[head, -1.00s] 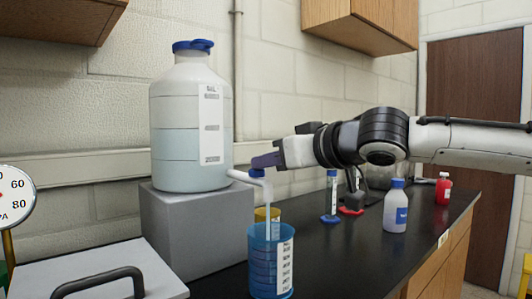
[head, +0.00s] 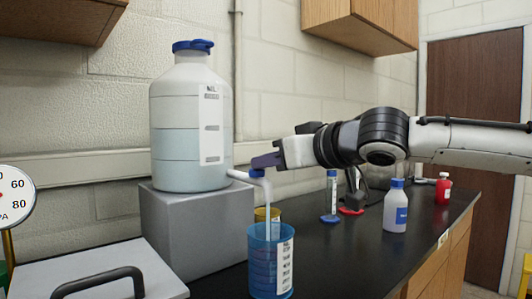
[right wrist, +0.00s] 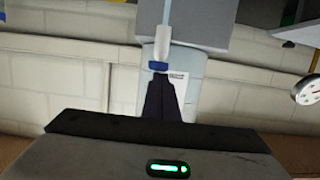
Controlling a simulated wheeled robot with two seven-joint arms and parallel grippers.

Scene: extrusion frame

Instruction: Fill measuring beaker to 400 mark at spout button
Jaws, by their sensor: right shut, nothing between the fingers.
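A large translucent bottle (head: 190,125) with a blue cap stands on a grey block (head: 195,225), with liquid in its lower part. Its white spout (head: 240,175) carries a blue button (head: 257,172). A pale stream (head: 267,208) runs from the spout down into the blue measuring beaker (head: 261,270), which stands upright below it. I cannot clearly read the beaker's level against its marks. My right gripper (head: 266,160) is shut and empty, its fingertips at the button. The right wrist view shows the dark fingers (right wrist: 160,92) together at the blue button (right wrist: 158,66). My left gripper is out of view.
A yellow beaker (head: 268,214) stands behind the blue one. A small cylinder with a blue base (head: 331,200), a blue-capped bottle (head: 396,212) and a red bottle (head: 443,190) stand to the right. A white lid with a black handle (head: 100,285) lies at front left.

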